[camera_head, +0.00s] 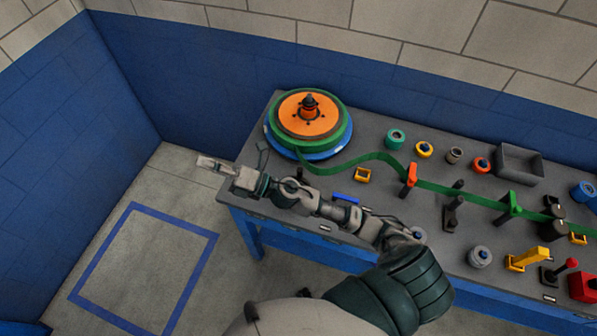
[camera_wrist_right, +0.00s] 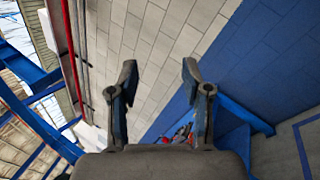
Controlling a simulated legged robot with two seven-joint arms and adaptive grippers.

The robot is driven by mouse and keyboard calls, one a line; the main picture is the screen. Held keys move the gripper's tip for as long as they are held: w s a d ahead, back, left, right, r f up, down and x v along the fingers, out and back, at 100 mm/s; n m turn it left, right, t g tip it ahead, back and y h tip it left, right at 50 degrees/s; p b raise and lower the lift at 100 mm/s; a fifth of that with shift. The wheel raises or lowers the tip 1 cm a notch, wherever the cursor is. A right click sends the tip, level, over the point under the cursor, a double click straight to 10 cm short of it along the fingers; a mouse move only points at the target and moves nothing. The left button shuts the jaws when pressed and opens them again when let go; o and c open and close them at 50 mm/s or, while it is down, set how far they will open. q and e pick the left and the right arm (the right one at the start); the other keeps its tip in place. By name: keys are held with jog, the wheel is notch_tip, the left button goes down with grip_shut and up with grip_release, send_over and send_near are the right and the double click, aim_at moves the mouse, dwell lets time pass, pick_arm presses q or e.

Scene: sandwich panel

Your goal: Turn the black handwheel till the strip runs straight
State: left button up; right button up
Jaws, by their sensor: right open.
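The green strip (camera_head: 452,190) leaves the reel (camera_head: 303,122), which has an orange face and a black hub. It dips and curves beside the reel, passes an orange guide (camera_head: 411,174) and a green guide (camera_head: 510,206), and runs to dark rollers (camera_head: 553,227) at the right. I cannot tell which dark part is the black handwheel. My right gripper (camera_head: 204,162) points left, beyond the left end of the table, away from the strip. In the right wrist view its two fingers (camera_wrist_right: 158,85) are apart with nothing between them. My left gripper is not in view.
The grey table (camera_head: 312,181) carries several small rings and rollers, a grey tray (camera_head: 510,163), a yellow lever (camera_head: 530,258) and a red box (camera_head: 584,287). A blue wall stands behind it. The floor with a blue taped square (camera_head: 140,265) is clear.

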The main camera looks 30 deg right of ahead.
jog(key=s+a+n+g+y, duration=0.2)
jog(key=a+n+g+y, duration=0.1)
jog(key=n+g, duration=0.55)
jog(key=n+g+h, duration=0.6)
jog(key=n+h, duration=0.9)
jog(key=h, duration=0.5)
send_near(300, 169)
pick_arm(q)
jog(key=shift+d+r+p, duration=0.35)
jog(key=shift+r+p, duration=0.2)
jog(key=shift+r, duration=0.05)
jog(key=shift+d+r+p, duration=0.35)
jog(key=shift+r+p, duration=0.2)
pick_arm(e)
notch_tip(300, 169, down, 12)
jog(key=shift+a+r, duration=0.15)
grip_shut()
